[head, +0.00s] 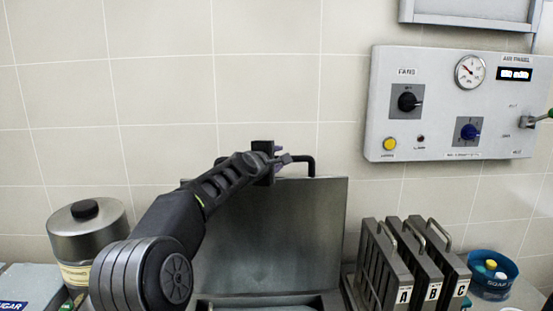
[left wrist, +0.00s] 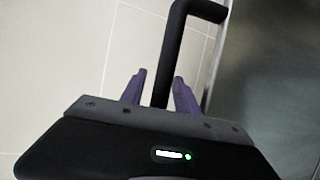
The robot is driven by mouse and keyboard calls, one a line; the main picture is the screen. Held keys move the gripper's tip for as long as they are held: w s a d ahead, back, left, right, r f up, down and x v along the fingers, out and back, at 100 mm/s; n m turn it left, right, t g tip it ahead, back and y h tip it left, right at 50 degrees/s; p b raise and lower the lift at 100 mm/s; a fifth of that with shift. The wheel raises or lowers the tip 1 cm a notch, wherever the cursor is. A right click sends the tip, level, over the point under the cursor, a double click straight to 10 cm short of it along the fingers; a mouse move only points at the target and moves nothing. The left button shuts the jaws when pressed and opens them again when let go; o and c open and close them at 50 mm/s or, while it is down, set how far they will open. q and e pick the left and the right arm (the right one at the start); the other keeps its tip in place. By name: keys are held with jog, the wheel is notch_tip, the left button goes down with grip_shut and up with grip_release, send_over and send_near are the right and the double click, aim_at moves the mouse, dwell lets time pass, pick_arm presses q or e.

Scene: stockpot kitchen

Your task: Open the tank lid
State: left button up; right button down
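The tank lid (head: 265,235) is a dark grey metal panel that stands raised, nearly upright, behind the tank opening (head: 270,299) in the head view. Its black bar handle (head: 311,166) is at the top edge. In the left wrist view the handle (left wrist: 168,60) runs between the two purple fingers of my left gripper (left wrist: 160,88). The fingers are apart, with a gap visible beside the bar, so I see no firm grip. In the head view my left gripper (head: 286,158) is at the handle, and my arm hides the lid's left part. My right gripper is not in view.
A lidded metal canister (head: 90,235) stands at the left, beside a sugar box (head: 25,290). Racks marked A, B and C (head: 415,265) and a blue soap tub (head: 491,275) stand at the right. A control panel (head: 455,105) hangs on the tiled wall.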

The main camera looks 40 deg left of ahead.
pick_arm(q)
grip_shut()
jog(key=shift+f, duration=0.1)
dwell(1.1)
